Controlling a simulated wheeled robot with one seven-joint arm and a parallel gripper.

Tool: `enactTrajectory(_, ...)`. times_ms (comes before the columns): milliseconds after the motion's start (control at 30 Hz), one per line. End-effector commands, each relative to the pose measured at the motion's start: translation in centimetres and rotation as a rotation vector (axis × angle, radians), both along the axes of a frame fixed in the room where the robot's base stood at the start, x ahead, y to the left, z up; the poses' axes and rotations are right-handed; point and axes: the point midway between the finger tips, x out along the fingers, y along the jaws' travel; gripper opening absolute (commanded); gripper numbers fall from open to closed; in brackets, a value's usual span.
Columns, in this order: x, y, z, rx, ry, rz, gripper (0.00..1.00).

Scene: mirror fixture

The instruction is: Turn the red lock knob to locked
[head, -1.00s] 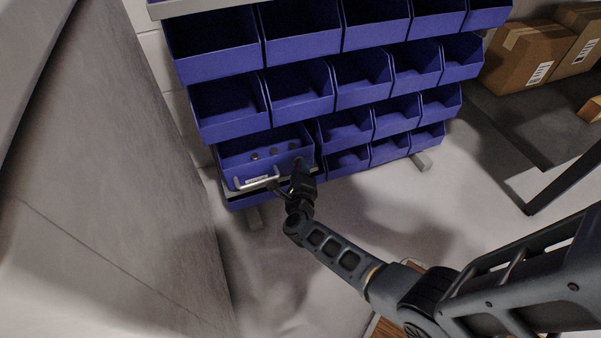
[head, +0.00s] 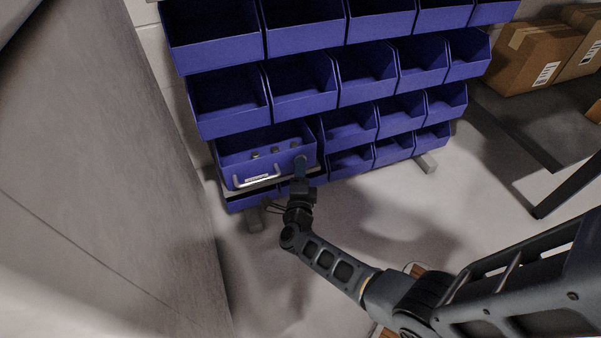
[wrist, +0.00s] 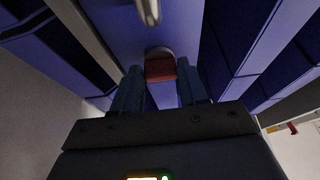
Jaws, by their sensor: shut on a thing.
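The red lock knob (wrist: 160,68) shows in the wrist view, set against a rounded grey plate on the blue front of a drawer bin (head: 232,170). My gripper (wrist: 160,80) has a finger on each side of the knob and is shut on it. In the head view my gripper (head: 300,175) reaches the right end of the bin's front and hides the knob's red part. Whether the knob stands at locked or unlocked cannot be read.
The bin has a pale bar handle (head: 257,181) and a few small dark parts inside. Rows of blue bins (head: 300,90) rise above it on a rack. A grey wall-like surface (head: 110,190) stands close on the left. Boxes (head: 535,55) sit on a dark table at right.

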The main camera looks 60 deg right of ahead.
Motion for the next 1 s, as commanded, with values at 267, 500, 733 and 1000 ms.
enactTrajectory(267, 0.0, 0.0, -0.1, -0.003, 0.004, 0.001, 0.12)
enactTrajectory(500, 0.0, 0.0, -0.1, -0.002, 0.003, 0.001, 0.58)
enactTrajectory(733, 0.0, 0.0, 0.0, -0.002, 0.003, 0.001, 0.68)
enactTrajectory(1000, -0.7, 1.2, 0.1, -0.001, 0.004, 0.004, 0.68)
